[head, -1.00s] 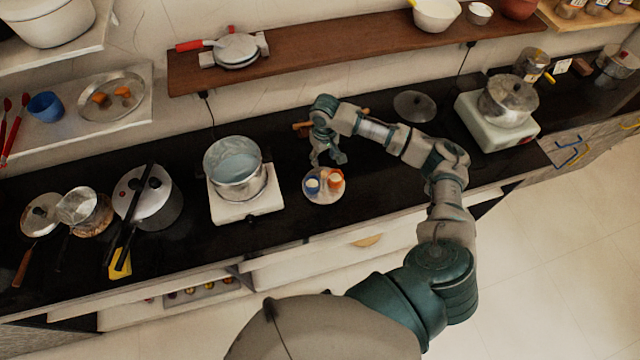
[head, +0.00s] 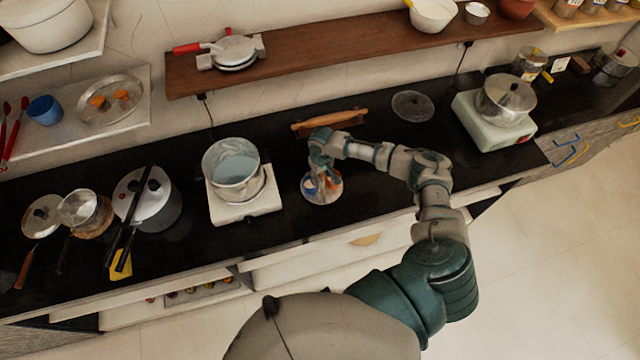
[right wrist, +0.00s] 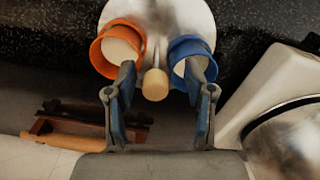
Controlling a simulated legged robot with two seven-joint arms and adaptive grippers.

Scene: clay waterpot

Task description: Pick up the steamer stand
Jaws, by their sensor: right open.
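The steamer stand is a pale round plate (head: 318,198) with an orange cup (right wrist: 118,48) and a blue cup (right wrist: 190,58) on it; it lies on the black counter right of the pot. A wooden knob (right wrist: 155,84) stands between the cups in the right wrist view. My right gripper (right wrist: 162,85) is open, with its two fingers on either side of the knob, one near each cup. In the head view my right gripper (head: 325,182) is over the stand and hides part of it. My left gripper is not in view.
A metal pot (head: 234,172) on a white stove (head: 246,207) stands just left of the stand. A rolling pin on a wooden holder (head: 330,122) lies behind it. A dark lid (head: 412,105) is farther right. The counter right of the stand is mostly clear.

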